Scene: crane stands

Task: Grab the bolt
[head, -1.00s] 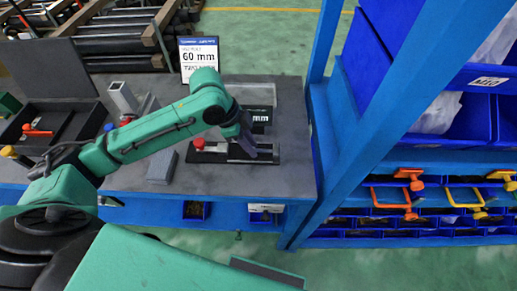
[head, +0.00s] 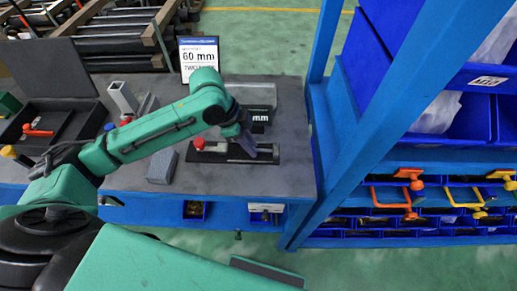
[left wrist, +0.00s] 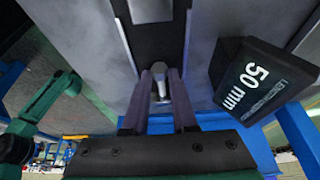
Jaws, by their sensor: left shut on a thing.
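The bolt (left wrist: 160,80) is a small light-grey metal piece with a rounded end. In the left wrist view it sits between the two purple-grey fingers of my left gripper (left wrist: 158,98), which is shut on it. In the head view my left gripper (head: 248,146) points down over a black fixture (head: 218,157) on the grey bench, and the bolt is hidden there. I cannot tell whether the bolt still touches the fixture. My right gripper is not in view.
A red knob (head: 198,143) stands at the fixture's left end. A black block marked 50 mm (left wrist: 255,82) is close beside the gripper. A 60 mm sign (head: 199,56) stands behind, a grey block (head: 162,166) lies left, and a blue rack post (head: 375,115) rises right.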

